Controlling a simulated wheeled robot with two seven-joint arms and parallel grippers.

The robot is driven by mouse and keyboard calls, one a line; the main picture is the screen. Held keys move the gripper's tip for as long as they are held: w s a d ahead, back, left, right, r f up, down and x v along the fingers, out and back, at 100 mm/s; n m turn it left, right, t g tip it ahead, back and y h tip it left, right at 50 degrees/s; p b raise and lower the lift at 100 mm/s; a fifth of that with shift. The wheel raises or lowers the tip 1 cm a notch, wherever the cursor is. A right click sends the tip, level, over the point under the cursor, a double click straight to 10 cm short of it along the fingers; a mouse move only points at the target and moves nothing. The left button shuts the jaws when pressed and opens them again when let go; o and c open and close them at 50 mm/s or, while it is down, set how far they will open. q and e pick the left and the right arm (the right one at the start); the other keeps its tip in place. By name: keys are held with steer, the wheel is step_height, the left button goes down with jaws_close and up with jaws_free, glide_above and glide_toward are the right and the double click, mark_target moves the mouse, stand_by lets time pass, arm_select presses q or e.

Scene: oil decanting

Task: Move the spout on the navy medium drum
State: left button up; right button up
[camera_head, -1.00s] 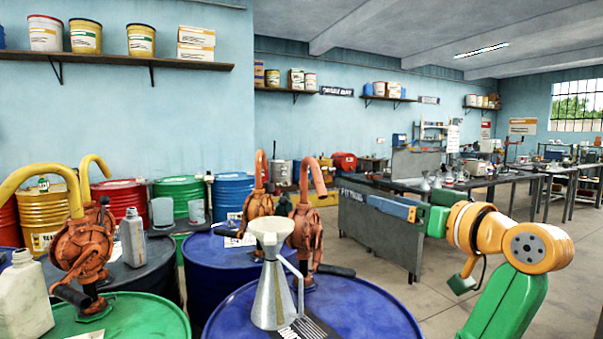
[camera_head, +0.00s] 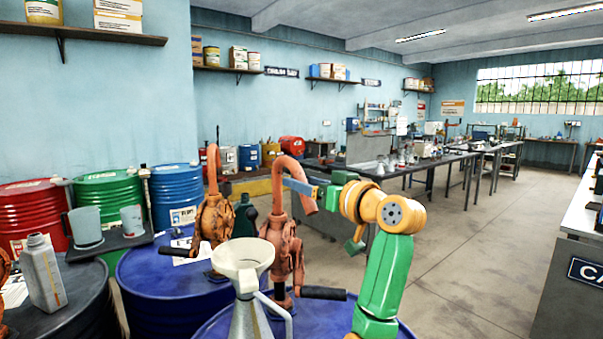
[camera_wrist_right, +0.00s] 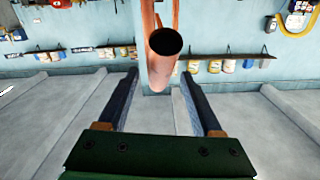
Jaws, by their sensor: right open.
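A navy drum (camera_head: 225,328) stands at the bottom centre of the head view, cut off by the frame. A rusty orange hand pump (camera_head: 284,250) stands on it, with a curved spout (camera_head: 291,166) bending over to the right. My right gripper (camera_head: 297,188) is at the spout's downturned end, its blue fingers overlapping it. In the right wrist view the spout (camera_wrist_right: 161,75) hangs between the two open, dark blue fingers, with gaps on both sides. Its round mouth faces the camera. My left gripper is not in view.
A metal funnel (camera_head: 242,258) stands in front of the pump. A second navy drum (camera_head: 150,290) with a similar pump (camera_head: 212,225) is behind left. A dark drum (camera_head: 85,310) carries a grey bottle (camera_head: 43,272). Open floor (camera_head: 470,260) lies to the right.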

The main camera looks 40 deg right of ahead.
steer(key=shift+w+d+f, duration=0.1)
steer(key=shift+w+f, duration=0.15)
steer(key=shift+w, duration=0.7)
steer(key=shift+s+r, duration=0.1)
steer(key=shift+s, duration=0.15)
steer(key=c, duration=0.5)
jaws_close()
